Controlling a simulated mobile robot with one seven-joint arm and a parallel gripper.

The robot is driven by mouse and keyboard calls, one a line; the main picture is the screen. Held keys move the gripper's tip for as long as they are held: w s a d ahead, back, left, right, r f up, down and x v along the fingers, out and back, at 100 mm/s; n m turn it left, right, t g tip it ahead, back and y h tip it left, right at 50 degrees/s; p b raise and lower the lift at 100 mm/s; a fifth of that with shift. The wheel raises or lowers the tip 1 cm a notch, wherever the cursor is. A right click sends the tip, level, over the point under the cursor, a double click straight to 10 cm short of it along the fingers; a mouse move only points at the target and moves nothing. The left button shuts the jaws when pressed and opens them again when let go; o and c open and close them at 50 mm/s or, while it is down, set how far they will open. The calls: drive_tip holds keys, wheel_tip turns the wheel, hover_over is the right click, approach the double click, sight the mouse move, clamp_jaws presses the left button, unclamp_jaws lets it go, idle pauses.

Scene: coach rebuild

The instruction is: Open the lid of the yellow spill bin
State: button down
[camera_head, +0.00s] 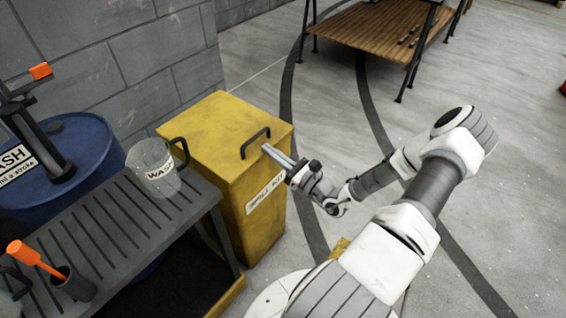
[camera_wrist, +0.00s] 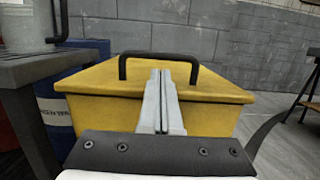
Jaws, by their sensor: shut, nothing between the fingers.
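The yellow spill bin (camera_head: 250,200) stands against the block wall, with a label on its front. Its lid (camera_head: 205,115) looks closed and carries a black bar handle (camera_head: 256,141) near the front edge. My gripper (camera_head: 266,148) is shut and empty, its fingertips close to the handle. In the wrist view my gripper (camera_wrist: 161,72) points at the handle (camera_wrist: 125,66), and its fingertips overlap the handle's opening. I cannot tell whether they touch it. The lid (camera_wrist: 100,80) also shows in the wrist view.
A dark slatted bench (camera_head: 120,215) stands left of the bin, with a clear wash jug (camera_head: 152,170) near the bin. A blue drum (camera_head: 75,150) stands behind the bench.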

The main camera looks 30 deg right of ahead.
drive_tip(key=shift+x, duration=1.1)
